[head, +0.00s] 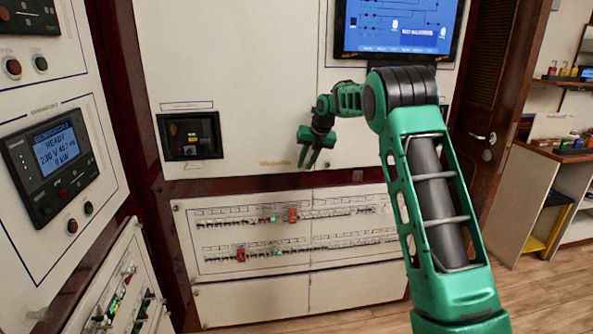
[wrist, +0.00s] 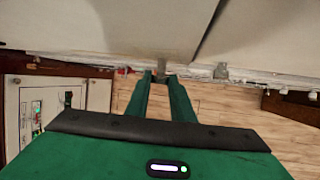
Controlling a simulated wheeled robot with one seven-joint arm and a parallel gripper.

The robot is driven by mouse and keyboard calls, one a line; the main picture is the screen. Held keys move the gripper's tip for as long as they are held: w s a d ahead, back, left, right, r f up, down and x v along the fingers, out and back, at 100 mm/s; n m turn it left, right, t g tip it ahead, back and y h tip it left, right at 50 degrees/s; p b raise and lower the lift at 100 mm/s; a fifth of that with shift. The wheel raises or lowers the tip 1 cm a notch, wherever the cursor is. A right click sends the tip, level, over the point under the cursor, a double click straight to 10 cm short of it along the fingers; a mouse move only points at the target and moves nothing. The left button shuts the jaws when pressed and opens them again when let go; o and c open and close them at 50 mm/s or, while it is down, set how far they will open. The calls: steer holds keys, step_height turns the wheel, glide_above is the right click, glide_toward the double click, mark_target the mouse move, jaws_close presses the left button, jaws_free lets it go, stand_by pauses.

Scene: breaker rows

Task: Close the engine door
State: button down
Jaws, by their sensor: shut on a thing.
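My gripper (head: 307,157) is in front of the white cabinet wall, just above the breaker panel (head: 295,287) in the head view. In the wrist view the two green fingers of my gripper (wrist: 161,78) point away, close together, with a small grey tab (wrist: 163,67) between their tips. The tab is at the edge of a pale panel (wrist: 100,25). Its full shape is hidden. No label marks an engine door, so I cannot tell which panel it is or how far it stands open.
The breaker panel has two rows of switches with red and green spots. A blue screen (head: 398,25) is on the upper wall. A control panel (head: 55,160) stands at left, a brown door (head: 490,90) at right. Wooden floor (head: 540,290) is clear at lower right.

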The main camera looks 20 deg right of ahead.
steer(key=shift+w+d+r, duration=0.1)
steer(key=shift+w, duration=0.7)
steer(key=c, duration=1.5)
jaws_free()
steer(key=shift+w, duration=0.1)
steer(key=shift+c, duration=0.2)
steer(key=shift+d, duration=0.1)
steer(key=v, duration=1)
steer(key=shift+r, duration=0.25)
steer(key=shift+d, duration=0.1)
